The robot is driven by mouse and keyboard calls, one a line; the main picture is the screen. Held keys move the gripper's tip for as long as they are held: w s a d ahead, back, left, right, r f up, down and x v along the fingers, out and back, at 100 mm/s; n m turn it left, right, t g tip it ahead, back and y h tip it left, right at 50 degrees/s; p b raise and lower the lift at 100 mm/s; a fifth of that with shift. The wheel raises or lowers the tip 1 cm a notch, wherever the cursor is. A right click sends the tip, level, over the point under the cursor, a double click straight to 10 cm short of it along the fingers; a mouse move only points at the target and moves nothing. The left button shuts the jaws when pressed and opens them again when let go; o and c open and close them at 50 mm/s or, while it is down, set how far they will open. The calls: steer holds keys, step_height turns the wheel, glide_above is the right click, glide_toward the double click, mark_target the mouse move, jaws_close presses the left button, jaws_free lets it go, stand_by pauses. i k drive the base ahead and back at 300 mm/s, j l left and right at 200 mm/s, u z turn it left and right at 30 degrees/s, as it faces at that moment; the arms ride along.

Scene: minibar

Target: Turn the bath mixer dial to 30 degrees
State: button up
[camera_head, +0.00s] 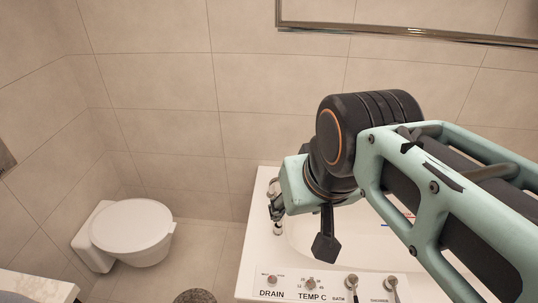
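The bath mixer dial is a small metallic knob (311,283) above the printed label TEMP C on the white control panel, at the bottom of the head view. Small scale numbers surround it, too small to read surely, so I cannot tell its angle. My gripper (325,246) shows only as a dark, downward-pointing piece below the mint-green wrist. It is above and behind the panel in the picture, apart from the dial. Its other finger is not distinguishable, and nothing is seen held in it.
A DRAIN knob (272,279) sits left of the dial; the BATH lever (352,282) and another lever (391,284) sit right. My arm covers much of the white tub (300,235). A toilet (131,228) is far left.

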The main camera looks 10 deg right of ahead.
mark_target(310, 285)
steer(key=k+z, duration=0.1)
steer(key=z, duration=0.2)
steer(key=k+z, duration=0.1)
steer(key=z, duration=0.2)
steer(key=i+j+z, duration=0.2)
steer(key=j+z, duration=0.15)
steer(key=z, duration=0.15)
steer(key=j+z, duration=0.4)
steer(key=k+j+u, duration=0.1)
steer(key=u, duration=0.2)
steer(key=i+l+z, duration=0.1)
steer(key=z, duration=0.4)
